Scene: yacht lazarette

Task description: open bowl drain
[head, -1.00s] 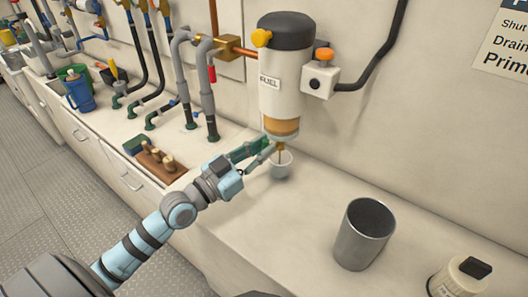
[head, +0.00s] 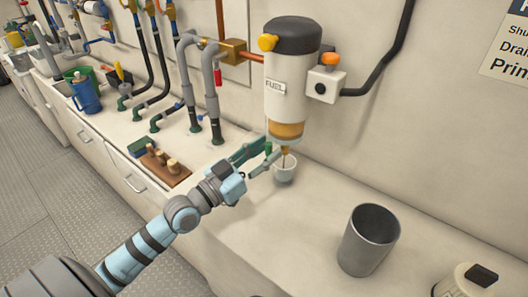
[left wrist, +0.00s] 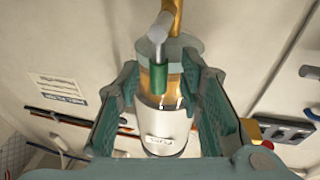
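The fuel filter (head: 292,75) is a white cylinder with a dark cap and FUEL label on the wall. Its amber bowl (head: 286,129) is at the bottom, with a small brass drain (head: 286,150) below it. In the left wrist view, the brass stem (left wrist: 174,14) carries a silver lever with a green tip (left wrist: 159,76). My left gripper (head: 273,158) is beside the drain. It also shows in the left wrist view (left wrist: 165,92), with its fingers apart on both sides of the lever and bowl, seemingly not touching the lever. My right gripper is out of view.
A grey metal cup (head: 368,241) and a white bottle (head: 464,283) stand at front right. Pipes (head: 213,100) and a wooden block with pegs (head: 160,165) are to the left. The counter between the cups is clear.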

